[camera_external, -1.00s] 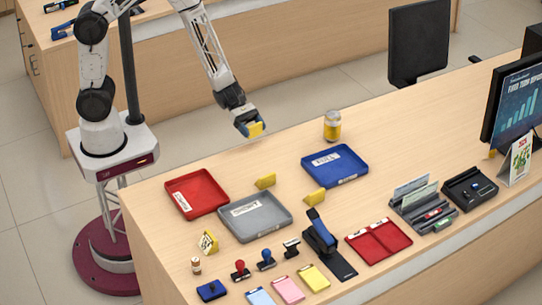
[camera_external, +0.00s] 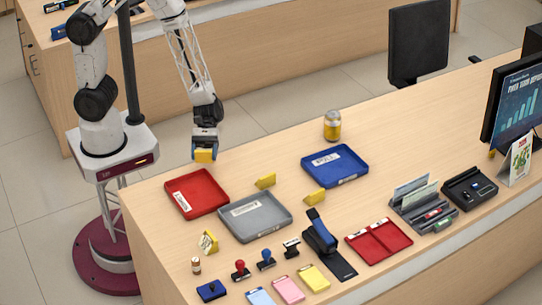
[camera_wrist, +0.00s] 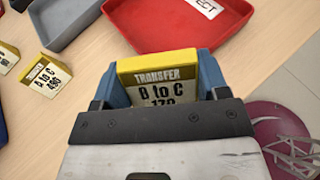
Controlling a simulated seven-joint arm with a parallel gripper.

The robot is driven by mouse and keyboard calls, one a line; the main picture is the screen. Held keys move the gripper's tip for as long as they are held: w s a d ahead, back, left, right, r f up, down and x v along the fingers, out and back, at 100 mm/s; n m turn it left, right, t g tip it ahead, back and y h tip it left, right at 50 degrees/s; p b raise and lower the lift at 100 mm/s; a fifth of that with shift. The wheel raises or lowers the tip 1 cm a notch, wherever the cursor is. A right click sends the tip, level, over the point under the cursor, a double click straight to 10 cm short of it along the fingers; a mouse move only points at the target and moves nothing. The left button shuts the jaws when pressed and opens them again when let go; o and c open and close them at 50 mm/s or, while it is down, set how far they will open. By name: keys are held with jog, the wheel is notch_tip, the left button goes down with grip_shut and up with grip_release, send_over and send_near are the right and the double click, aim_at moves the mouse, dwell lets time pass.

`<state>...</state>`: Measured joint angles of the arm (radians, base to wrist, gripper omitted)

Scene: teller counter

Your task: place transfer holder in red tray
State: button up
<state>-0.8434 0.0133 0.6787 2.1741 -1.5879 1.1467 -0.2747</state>
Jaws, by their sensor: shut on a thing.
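My gripper (camera_external: 204,152) is shut on a yellow transfer holder (camera_external: 205,156) and holds it above the counter's far left edge, just behind the red tray. In the wrist view the held transfer holder (camera_wrist: 158,85) reads "TRANSFER" and "B to C" between the blue fingers; its lower part is hidden. The red tray (camera_external: 179,208) lies empty on the counter, with a white label on its left side. It also shows at the top of the wrist view (camera_wrist: 135,32), apart from the held holder.
A grey tray (camera_external: 236,236) sits right of the red one, and a blue tray (camera_external: 357,178) farther right. A jar (camera_external: 332,126) stands behind.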

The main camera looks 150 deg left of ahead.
jog(key=s+d+m+g+h, duration=0.1)
jog(key=d+m+g, duration=0.1)
jog(key=d, duration=0.3)
jog(key=s+d+m+g+h, duration=0.1)
jog(key=d+m+h, duration=0.1)
jog(key=d, duration=0.3)
jog(key=s+d+m+g+h, duration=0.1)
jog(key=s+d+m+g, duration=0.1)
jog(key=d, duration=0.3)
jog(key=shift+d+r+g+h, duration=0.2)
jog(key=shift+g+h, duration=0.1)
jog(key=shift+h, duration=0.1)
jog(key=shift+s+d+m+g, duration=0.2)
jog(key=shift+d+m+g, duration=0.1)
jog(key=shift+d, duration=0.1)
send_near(178, 205)
jog(key=d, duration=0.2)
jog(key=w+d, duration=0.1)
jog(key=shift+d+r, duration=0.25)
jog(key=shift+r, duration=0.1)
jog(key=shift+f, duration=1.75)
jog(key=shift+f, duration=0.15)
jog(key=o, duration=0.9)
jog(key=shift+s, duration=0.1)
